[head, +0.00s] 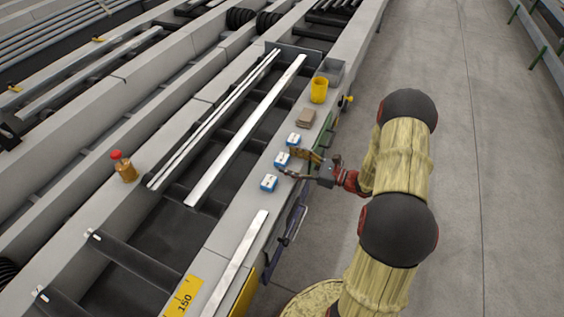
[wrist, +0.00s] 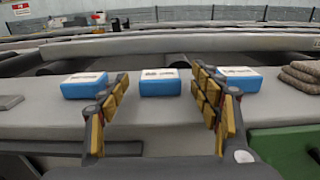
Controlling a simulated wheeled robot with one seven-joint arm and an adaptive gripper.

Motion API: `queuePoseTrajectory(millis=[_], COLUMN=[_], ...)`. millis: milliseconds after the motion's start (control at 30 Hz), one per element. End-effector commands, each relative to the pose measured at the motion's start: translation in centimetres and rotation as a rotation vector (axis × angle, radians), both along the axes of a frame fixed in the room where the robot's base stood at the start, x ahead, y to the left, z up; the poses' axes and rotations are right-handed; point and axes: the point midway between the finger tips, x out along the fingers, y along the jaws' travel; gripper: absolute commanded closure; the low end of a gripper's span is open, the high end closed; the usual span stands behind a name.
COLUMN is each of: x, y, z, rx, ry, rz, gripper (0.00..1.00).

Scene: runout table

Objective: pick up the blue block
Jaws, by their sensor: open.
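Three similar blue blocks with white tops stand in a row on a grey ledge. In the head view, the near one (head: 269,183), the middle one (head: 282,160) and the far one (head: 294,139) lie left of my arm. My gripper (head: 299,163) is open and empty, just right of the middle block. In the wrist view, the middle block (wrist: 160,83) shows between the fingers of my gripper (wrist: 162,98), beyond the tips. The left block (wrist: 83,86) and right block (wrist: 240,79) are partly hidden behind the fingers.
Beyond the far block, brown folded cloths (head: 306,117), a yellow cup (head: 319,90) and a grey bin (head: 330,71) stand on the ledge (head: 228,232). A metal strip (head: 236,262) lies nearer.

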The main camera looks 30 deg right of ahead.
Motion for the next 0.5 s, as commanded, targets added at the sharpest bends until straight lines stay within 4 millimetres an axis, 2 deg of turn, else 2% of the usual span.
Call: queuePoseTrajectory(millis=[100, 333, 500], x=[0.64, 0.72, 0.71], y=[0.51, 0.56, 0.55], z=[-0.04, 0.03, 0.02], rx=[-0.001, 0.000, 0.000], ry=[-0.001, 0.000, 0.000], rz=[0.000, -0.001, -0.001], gripper=[0.36, 0.36, 0.45])
